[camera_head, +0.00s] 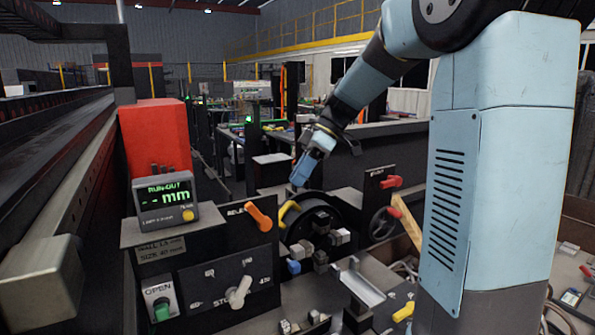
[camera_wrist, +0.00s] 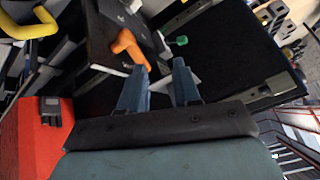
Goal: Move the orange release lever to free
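The orange release lever (camera_head: 258,217) sits on a dark panel (camera_head: 243,238) whose partly legible label starts with "RELE". It is tilted, its end pointing up and left in the head view. The lever also shows in the wrist view (camera_wrist: 129,48), just beyond the tip of the left finger. My gripper (camera_head: 298,182) is above and to the right of the lever in the head view, apart from it. In the wrist view my gripper (camera_wrist: 158,75) has its two fingers spread with nothing between them. The "free" marking is not readable.
A yellow handle (camera_head: 287,213) by a black wheel stands right of the lever. A grey selector knob (camera_head: 239,292) and a green switch (camera_head: 161,309) are below. A run-out display (camera_head: 165,199) and red box (camera_head: 155,138) stand left. A red-knobbed lever (camera_head: 391,182) is farther right.

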